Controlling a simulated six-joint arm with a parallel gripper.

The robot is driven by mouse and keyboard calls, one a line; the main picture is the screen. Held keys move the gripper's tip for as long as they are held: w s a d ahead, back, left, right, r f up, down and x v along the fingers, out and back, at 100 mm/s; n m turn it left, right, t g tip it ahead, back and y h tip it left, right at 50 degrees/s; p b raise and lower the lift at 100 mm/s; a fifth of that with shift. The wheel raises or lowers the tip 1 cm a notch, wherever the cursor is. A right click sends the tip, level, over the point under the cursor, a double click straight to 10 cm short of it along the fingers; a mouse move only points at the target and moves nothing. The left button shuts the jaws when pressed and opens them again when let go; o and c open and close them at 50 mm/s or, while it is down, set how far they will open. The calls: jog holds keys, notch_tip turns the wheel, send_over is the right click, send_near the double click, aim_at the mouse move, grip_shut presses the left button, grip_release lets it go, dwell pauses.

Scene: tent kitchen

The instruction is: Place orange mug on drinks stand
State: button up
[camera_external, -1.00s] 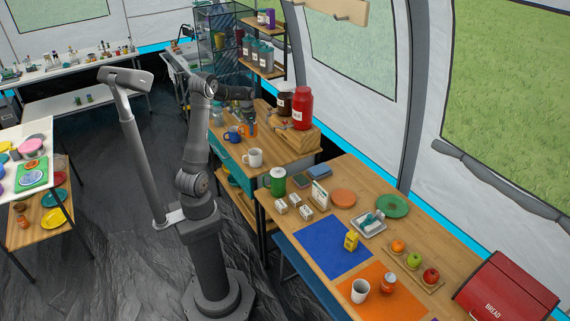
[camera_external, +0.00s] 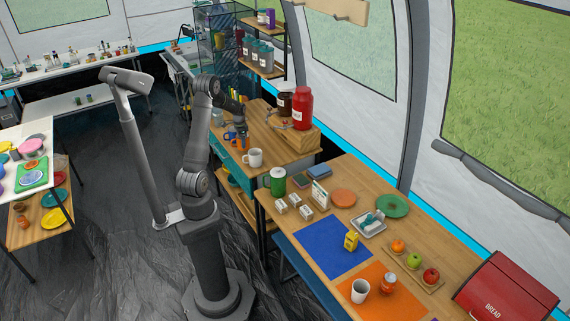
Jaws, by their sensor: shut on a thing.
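The orange mug (camera_external: 243,143) shows only as a small orange patch under my gripper (camera_external: 242,134), on the left side of the wooden counter with the mugs. My gripper points down and is shut on it. The fingers hide most of the mug, and I cannot tell whether it is lifted or touching the counter. A low wooden stand (camera_external: 296,145) with a large red jar (camera_external: 302,108) on it is at the right of this counter; the picture does not label it as the drinks stand.
A blue mug (camera_external: 229,135) is close at the left of my gripper, and a white mug (camera_external: 254,158) stands in front. A dark jar (camera_external: 285,104) is beside the red jar. A green cup (camera_external: 277,181) is on the nearer table. The counter's middle is clear.

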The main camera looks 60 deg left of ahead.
jog(key=shift+f, duration=1.45)
jog(key=shift+f, duration=0.1)
jog(key=o, duration=1)
notch_tip(320, 180, up, 12)
notch_tip(320, 180, down, 12)
jog(key=shift+f, duration=0.25)
jog(key=shift+r, duration=2.25)
